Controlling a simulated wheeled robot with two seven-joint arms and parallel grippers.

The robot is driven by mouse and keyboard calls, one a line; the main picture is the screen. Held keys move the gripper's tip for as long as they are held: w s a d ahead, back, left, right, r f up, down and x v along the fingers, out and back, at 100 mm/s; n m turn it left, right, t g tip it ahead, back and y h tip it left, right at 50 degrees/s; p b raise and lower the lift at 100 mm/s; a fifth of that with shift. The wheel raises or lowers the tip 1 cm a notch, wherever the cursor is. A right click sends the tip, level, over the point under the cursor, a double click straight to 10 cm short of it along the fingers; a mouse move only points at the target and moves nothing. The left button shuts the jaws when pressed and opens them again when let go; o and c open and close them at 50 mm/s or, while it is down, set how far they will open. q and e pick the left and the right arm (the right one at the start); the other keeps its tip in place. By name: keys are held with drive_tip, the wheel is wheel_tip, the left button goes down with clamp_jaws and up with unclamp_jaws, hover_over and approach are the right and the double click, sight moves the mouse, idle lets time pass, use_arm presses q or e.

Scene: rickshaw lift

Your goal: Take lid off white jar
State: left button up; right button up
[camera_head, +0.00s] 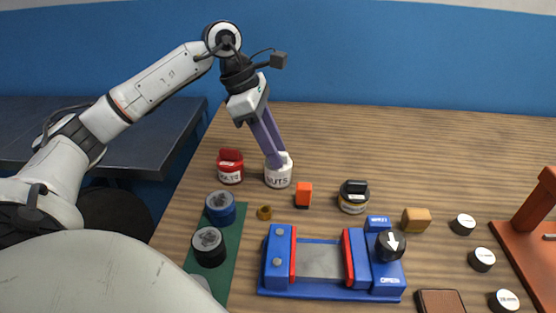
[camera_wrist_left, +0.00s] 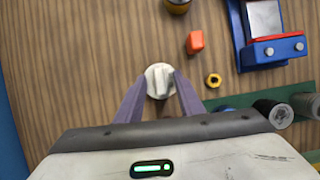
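The white jar (camera_head: 278,175), labelled "NUTS", stands upright on the wooden table. Its white lid (camera_wrist_left: 159,80) with a raised grip bar shows from above in the left wrist view. My left gripper (camera_head: 274,161) points down over this jar. In the left wrist view its two purple fingers (camera_wrist_left: 160,88) stand apart on either side of the lid, with the grip bar between them. They look open; whether they touch the lid's edge I cannot tell. The head view hides most of the lid behind the fingers. My right gripper is not in view.
A red jar (camera_head: 230,168) stands just left of the white one. An orange block (camera_head: 304,194), a brass nut (camera_head: 264,212) and a black-lidded jar (camera_head: 353,197) are close by. A blue vise (camera_head: 330,293) sits in front. A green mat (camera_head: 231,247) holds dark cylinders.

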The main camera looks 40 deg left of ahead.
use_arm(q)
clamp_jaws()
drive_tip(key=shift+r, duration=0.1)
